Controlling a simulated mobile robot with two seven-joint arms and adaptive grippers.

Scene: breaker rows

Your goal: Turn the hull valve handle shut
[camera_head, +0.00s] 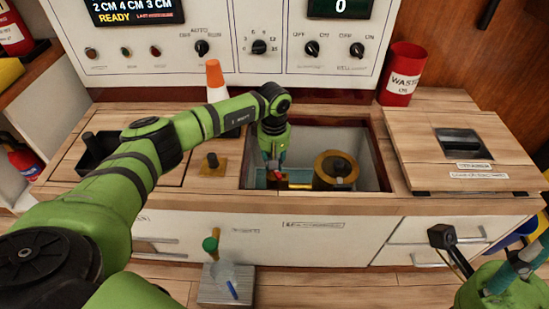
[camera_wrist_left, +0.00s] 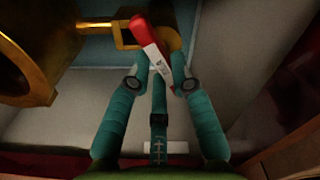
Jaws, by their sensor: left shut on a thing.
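The hull valve handle is a red lever with a white label (camera_wrist_left: 150,45). It sits on a brass fitting (camera_wrist_left: 118,35) down in the open counter compartment. My left gripper (camera_head: 275,168) reaches down into the left part of that compartment.
A large round brass part (camera_head: 336,168) stands in the compartment, right of my left gripper. A lifted wooden lid (camera_head: 420,150) lies on the counter to the right. A red waste bin (camera_head: 402,75) and an orange-topped cone (camera_head: 215,78) stand behind. The compartment walls are close around the gripper.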

